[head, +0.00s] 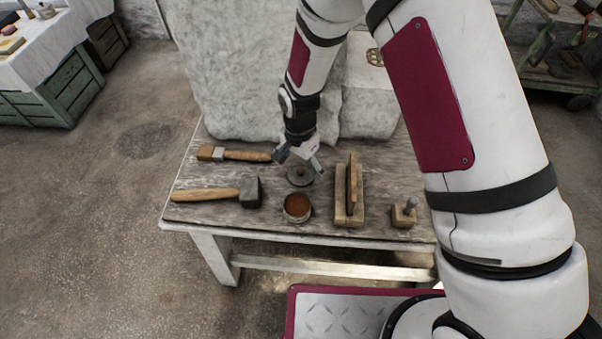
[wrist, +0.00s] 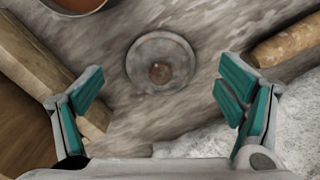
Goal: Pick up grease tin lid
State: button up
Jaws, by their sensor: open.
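The grease tin lid (head: 300,176) is a round, dull grey disc lying flat on the wooden table. In the wrist view the lid (wrist: 160,63) shows from above, with a small brownish knob at its middle. My gripper (head: 299,162) is over the table at the lid, its fingers spread to either side in the picture. The open grease tin (head: 297,207), filled with brown grease, stands just in front of the lid. Its edge (wrist: 80,4) shows at the wrist view's top left.
A brush (head: 236,154) and a mallet (head: 222,193) lie left of the lid. A wooden holder with an upright board (head: 350,195) stands close on the right, with a small wooden block tool (head: 404,213) beyond it. Large pale stone blocks (head: 240,75) rise behind.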

notch_tip(320, 180, down, 2)
jog(key=c, duration=1)
jog(key=shift+o, duration=0.2)
